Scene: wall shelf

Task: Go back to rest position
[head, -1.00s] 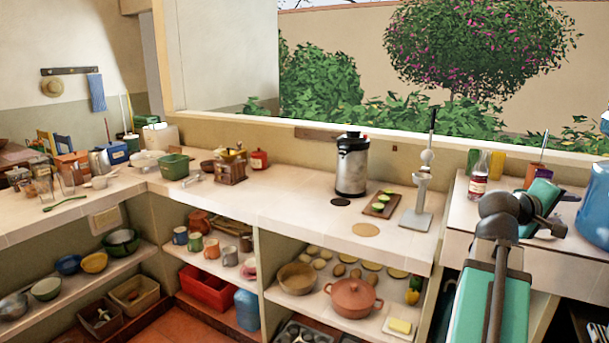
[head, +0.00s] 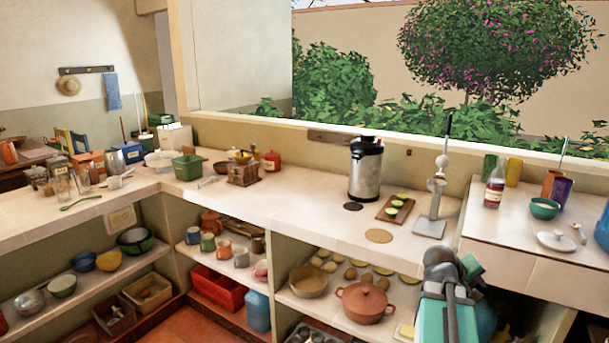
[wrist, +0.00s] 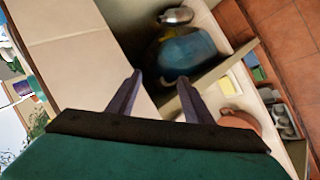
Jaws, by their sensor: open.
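My arm (head: 447,315) is folded in low at the lower right of the head view, in front of the counter edge. In that view my gripper's fingers cannot be made out clearly. In the wrist view my gripper (wrist: 160,92) shows two dark fingers spread apart with nothing between them. Beyond the fingers are the tiled counter (wrist: 75,50) on the left and a blurred blue rounded vessel (wrist: 187,52) in the space beside it.
The right counter holds a teal bowl (head: 545,208), a white lid (head: 557,241) and a bottle (head: 494,188). A steel urn (head: 365,170) and cutting board (head: 395,209) stand on the middle counter. A terracotta pot (head: 365,301) sits on the shelf below, near my arm.

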